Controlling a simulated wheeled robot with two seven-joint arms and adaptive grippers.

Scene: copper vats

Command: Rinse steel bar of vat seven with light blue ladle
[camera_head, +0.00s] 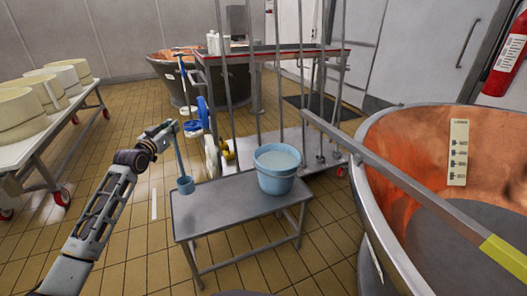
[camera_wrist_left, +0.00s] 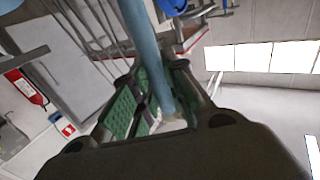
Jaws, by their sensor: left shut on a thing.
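The light blue ladle (camera_head: 185,184) hangs upright from my left gripper (camera_head: 170,127) in the head view, its cup low beside the left edge of the small grey table. My left gripper is shut on its handle, which also shows between the green finger pads in the left wrist view (camera_wrist_left: 150,50). A light blue bucket (camera_head: 276,178) with pale liquid stands on the table, right of the ladle and apart from it. The copper vat (camera_head: 400,140) stands at the right, and a steel bar (camera_head: 400,180) with a yellow end runs across it. My right gripper is out of view.
The small grey table (camera_head: 215,208) has bare room on its left half. A wheeled rack (camera_head: 262,52) with upright poles and hanging brushes stands behind it. A bench (camera_head: 35,142) with cheese wheels is at the left. Tiled floor between is open.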

